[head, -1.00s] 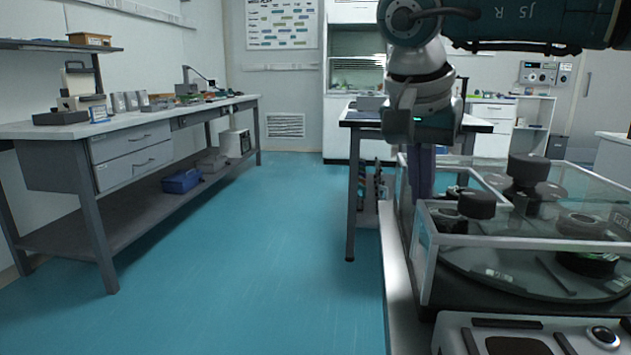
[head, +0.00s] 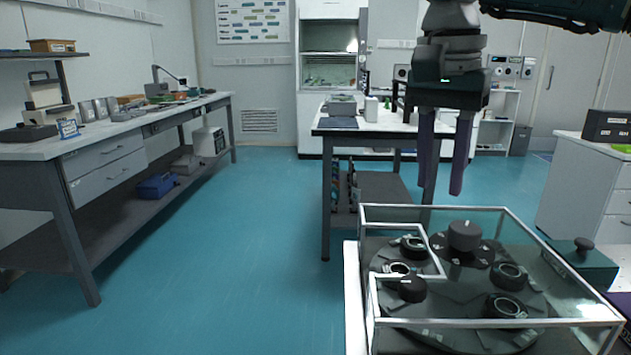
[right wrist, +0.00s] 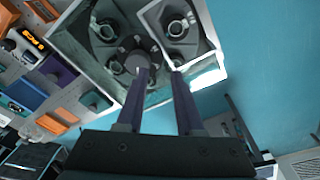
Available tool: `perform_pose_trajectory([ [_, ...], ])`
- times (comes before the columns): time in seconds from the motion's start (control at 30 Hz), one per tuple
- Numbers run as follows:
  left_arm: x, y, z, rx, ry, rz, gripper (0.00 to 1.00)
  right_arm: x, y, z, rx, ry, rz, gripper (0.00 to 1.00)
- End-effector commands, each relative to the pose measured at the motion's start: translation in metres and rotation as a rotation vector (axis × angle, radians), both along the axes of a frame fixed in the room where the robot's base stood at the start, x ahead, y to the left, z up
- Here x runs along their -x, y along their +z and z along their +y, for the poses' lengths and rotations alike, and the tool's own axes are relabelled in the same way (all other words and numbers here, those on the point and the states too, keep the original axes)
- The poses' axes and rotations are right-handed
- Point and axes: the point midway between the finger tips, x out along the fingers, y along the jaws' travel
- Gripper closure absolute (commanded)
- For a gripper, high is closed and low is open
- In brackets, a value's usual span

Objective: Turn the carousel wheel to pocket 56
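The carousel wheel (head: 452,298) is a dark disc with several ring-shaped pockets, inside a clear-walled case (head: 500,322). A black hub knob (head: 465,237) stands at its middle, and it also shows in the right wrist view (right wrist: 134,55). A smaller black knob (head: 411,289) stands by the notch at the case's left side. Pocket numbers are too small to read. My right gripper (head: 441,192) points down above the case's far side, its two purple fingers apart with nothing between them. In the right wrist view its fingers (right wrist: 158,72) overlap the hub area from above. My left gripper is not in view.
The case's raised glass walls surround the wheel. A dark green box with a knob (head: 582,264) lies to its right. A table with white top (head: 385,122) stands behind, and a long bench (head: 110,140) runs along the left. The blue floor between is clear.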

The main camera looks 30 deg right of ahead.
Motion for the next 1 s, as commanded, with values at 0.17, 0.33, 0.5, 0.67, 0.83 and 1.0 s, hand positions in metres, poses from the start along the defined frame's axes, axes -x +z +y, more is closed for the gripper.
perform_pose_trajectory([
  [0.17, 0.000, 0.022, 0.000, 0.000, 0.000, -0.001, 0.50, 0.026, 0.030, -0.034, -0.109, -0.070, 0.029, 0.43],
  [0.33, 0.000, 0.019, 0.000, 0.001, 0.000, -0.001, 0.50, 0.029, 0.011, -0.036, -0.120, -0.073, 0.034, 0.23],
  [0.5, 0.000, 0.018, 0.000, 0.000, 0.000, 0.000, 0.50, 0.029, -0.022, -0.035, -0.119, -0.074, 0.033, 0.19],
  [0.67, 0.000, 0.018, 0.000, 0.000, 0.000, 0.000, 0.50, 0.029, -0.049, -0.035, -0.120, -0.073, 0.032, 0.19],
  [0.83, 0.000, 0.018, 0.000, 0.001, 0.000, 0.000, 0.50, 0.028, -0.065, -0.035, -0.119, -0.072, 0.029, 0.19],
  [1.0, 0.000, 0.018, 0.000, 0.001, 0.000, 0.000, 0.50, 0.028, -0.069, -0.035, -0.118, -0.072, 0.028, 0.19],
])
